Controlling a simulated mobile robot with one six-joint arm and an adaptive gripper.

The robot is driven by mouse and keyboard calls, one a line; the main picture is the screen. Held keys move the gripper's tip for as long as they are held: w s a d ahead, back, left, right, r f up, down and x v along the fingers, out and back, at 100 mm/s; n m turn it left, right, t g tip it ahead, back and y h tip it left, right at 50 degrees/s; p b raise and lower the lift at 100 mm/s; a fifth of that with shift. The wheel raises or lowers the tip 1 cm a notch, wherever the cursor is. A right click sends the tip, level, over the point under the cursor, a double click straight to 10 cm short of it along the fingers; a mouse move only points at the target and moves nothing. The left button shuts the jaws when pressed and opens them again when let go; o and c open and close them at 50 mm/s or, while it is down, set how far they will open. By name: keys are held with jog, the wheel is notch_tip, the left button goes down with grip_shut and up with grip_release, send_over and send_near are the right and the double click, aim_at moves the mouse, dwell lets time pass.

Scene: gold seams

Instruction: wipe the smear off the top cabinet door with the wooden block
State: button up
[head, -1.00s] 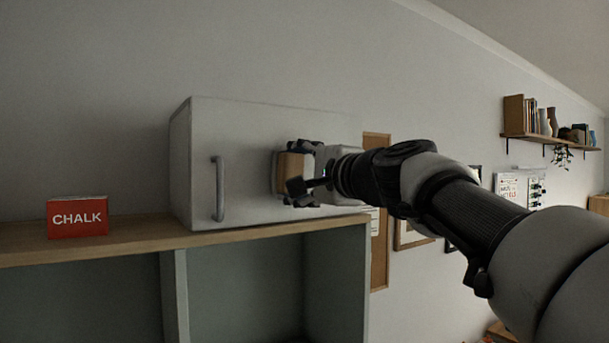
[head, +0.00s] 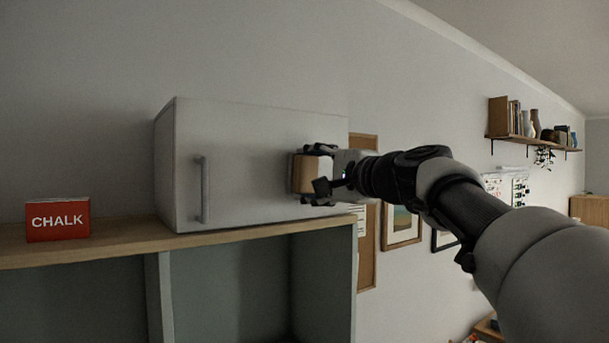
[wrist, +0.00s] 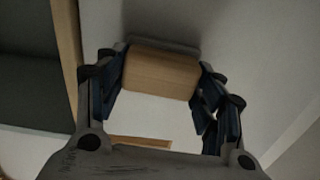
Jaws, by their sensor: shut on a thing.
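The grey cabinet (head: 255,135) stands on the wooden shelf top, and its door, with a vertical handle (head: 203,190) at left, faces me. My gripper (head: 318,175) is shut on the wooden block (head: 308,174) in front of the right part of the door. In the wrist view the block (wrist: 160,75) sits between the fingers, with a thin grey layer on its far side close to the door surface. I cannot tell whether it touches. No smear shows clearly on the visible door; the gripper and block hide part of it.
A red chalk box (head: 58,219) sits on the wooden shelf top (head: 110,240) left of the cabinet. Open grey compartments lie below. Framed pictures (head: 401,228) and a wall shelf (head: 530,140) are on the right.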

jog(key=shift+w+d+p, duration=0.3)
jog(key=shift+w+d, duration=0.35)
jog(key=shift+d, duration=0.3)
jog(key=shift+w+d+p, duration=0.25)
jog(key=shift+w+d, duration=0.35)
jog(key=shift+d, duration=0.3)
jog(key=shift+w+d+p, duration=0.3)
jog(key=shift+w+d, duration=0.35)
jog(key=shift+d, duration=0.3)
jog(key=shift+s+a+b, duration=0.4)
jog(key=shift+s+a, duration=0.3)
jog(key=shift+a, duration=0.4)
jog(key=shift+s+a+b, duration=0.45)
jog(key=shift+s+a, duration=0.3)
jog(key=shift+a, duration=0.3)
jog(key=shift+s+a+b, duration=0.4)
jog(key=shift+s+a, duration=0.3)
jog(key=shift+a, duration=0.4)
jog(key=shift+s+a, duration=0.6)
jog(key=shift+a, duration=0.25)
jog(key=shift+s+a, duration=0.55)
jog(key=shift+a, duration=0.35)
jog(key=shift+s+a, duration=0.6)
jog(key=shift+a, duration=0.25)
jog(key=shift+d+b, duration=0.15)
jog(key=shift+b, duration=0.2)
jog(key=shift+b+v, duration=1.15)
jog(key=shift+v, duration=1.7)
